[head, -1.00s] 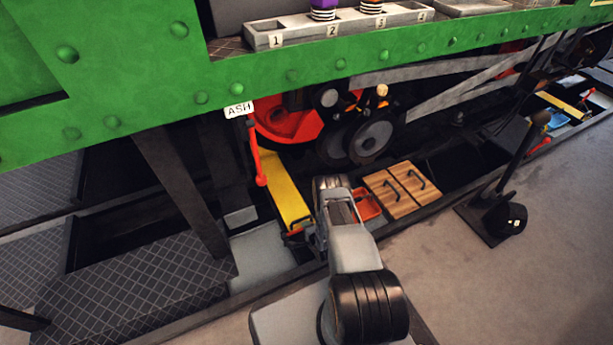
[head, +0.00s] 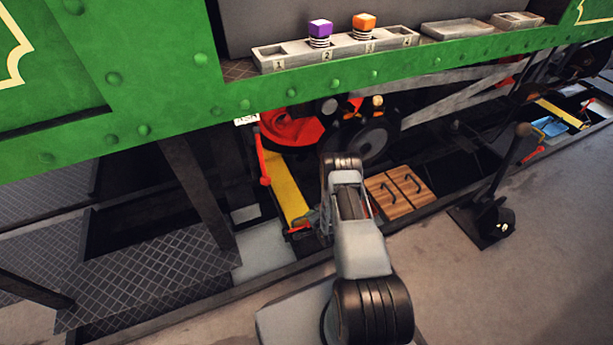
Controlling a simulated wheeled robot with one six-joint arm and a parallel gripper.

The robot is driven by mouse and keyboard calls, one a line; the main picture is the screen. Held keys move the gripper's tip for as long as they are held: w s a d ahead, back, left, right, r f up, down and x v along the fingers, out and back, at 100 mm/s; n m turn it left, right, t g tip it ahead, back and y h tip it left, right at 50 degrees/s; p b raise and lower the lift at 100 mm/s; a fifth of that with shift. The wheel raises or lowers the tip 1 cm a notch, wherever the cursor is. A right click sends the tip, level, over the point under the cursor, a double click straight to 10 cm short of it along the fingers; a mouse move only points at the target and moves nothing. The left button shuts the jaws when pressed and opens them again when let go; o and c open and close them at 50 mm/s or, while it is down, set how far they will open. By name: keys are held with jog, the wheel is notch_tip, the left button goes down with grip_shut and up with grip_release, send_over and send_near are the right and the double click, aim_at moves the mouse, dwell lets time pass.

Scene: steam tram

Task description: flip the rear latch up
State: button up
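A yellow bar (head: 287,190) lies in the pit under the green frame, with a small red latch-like piece (head: 299,229) at its near end. A second yellow bar (head: 562,113) lies far right, with a red piece (head: 533,155) near it. I cannot tell which of these red pieces is the rear latch. My arm reaches forward, just right of the near yellow bar. My gripper is mostly hidden behind my arm's upper link; its fingers cannot be made out, nor whether it touches anything.
A red lever (head: 264,167) hangs below the ASH label (head: 246,119). Wooden lids (head: 399,191) lie right of my arm. A black floor lever (head: 500,190) stands farther right. The green frame (head: 180,100) crosses overhead, and a dark post (head: 200,195) stands left.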

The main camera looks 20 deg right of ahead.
jog(key=w+r+n+g, duration=0.1)
jog(key=w+r+n, duration=0.1)
jog(key=r, duration=0.9)
jog(key=w+a+r+n+g+p, duration=0.1)
jog(key=r+n, duration=0.3)
jog(key=r, duration=0.8)
jog(key=shift+w+a+r+g+h, duration=0.25)
jog(key=shift+w+g, duration=0.25)
jog(key=shift+w, duration=0.3)
jog(key=shift+d, duration=0.1)
